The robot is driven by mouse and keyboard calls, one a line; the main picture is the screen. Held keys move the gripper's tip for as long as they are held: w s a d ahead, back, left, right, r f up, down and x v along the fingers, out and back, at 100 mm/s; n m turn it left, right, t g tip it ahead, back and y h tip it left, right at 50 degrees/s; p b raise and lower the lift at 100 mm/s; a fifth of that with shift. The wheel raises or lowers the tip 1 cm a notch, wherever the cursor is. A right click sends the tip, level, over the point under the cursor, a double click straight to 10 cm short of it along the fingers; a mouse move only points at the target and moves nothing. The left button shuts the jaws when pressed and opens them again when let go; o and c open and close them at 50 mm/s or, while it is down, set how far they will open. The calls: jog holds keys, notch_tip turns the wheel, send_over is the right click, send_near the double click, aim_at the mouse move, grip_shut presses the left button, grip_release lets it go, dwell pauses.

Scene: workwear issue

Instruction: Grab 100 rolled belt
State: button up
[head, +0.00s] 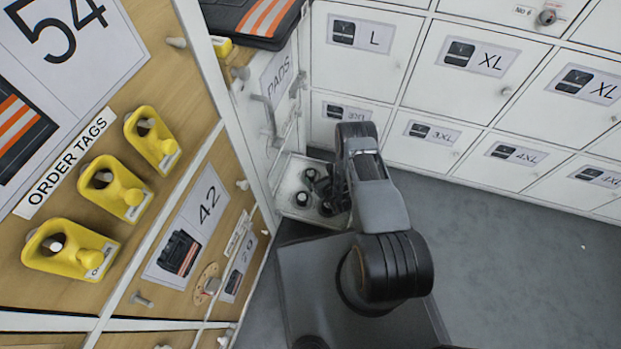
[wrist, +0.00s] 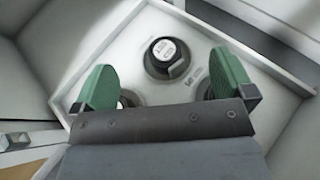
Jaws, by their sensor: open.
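Black rolled belts stand in a white open tray (head: 291,212). In the head view, one belt (head: 311,173) is at the back, one (head: 302,198) nearer the front, and another is partly behind my arm. In the wrist view, one belt (wrist: 167,59) stands upright with a pale label on top; I cannot read its number for sure. Dark parts of other belts show beside my fingers, mostly hidden. My gripper (wrist: 168,85) is open above the tray (wrist: 228,65), its two green fingers apart and nothing between them. The labelled belt lies just beyond the fingertips.
The tray's raised walls surround the belts closely. White lockers (head: 470,70) with size labels stand behind and right. A wooden panel (head: 190,205) with pegs and yellow order tags (head: 117,188) is at the left.

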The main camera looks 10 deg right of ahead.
jog(key=b, duration=0.2)
send_near(310, 173)
jog(key=shift+w+f, duration=0.6)
jog(key=shift+w, duration=0.2)
jog(key=shift+w+a+f, duration=0.1)
jog(key=shift+w+a, duration=0.1)
jog(key=shift+w, duration=0.45)
jog(key=b+x, duration=0.2)
jog(key=x, duration=0.2)
jog(key=shift+w+a+f+b, duration=0.1)
jog(key=shift+w+f+b, duration=0.05)
jog(key=shift+w+b, duration=0.15)
jog(key=shift+w+a+f+b, duration=0.2)
jog(key=shift+w+b, duration=0.1)
jog(key=shift+w, duration=0.4)
jog(key=shift+c, duration=0.4)
jog(key=shift+r, duration=0.1)
jog(key=c, duration=1)
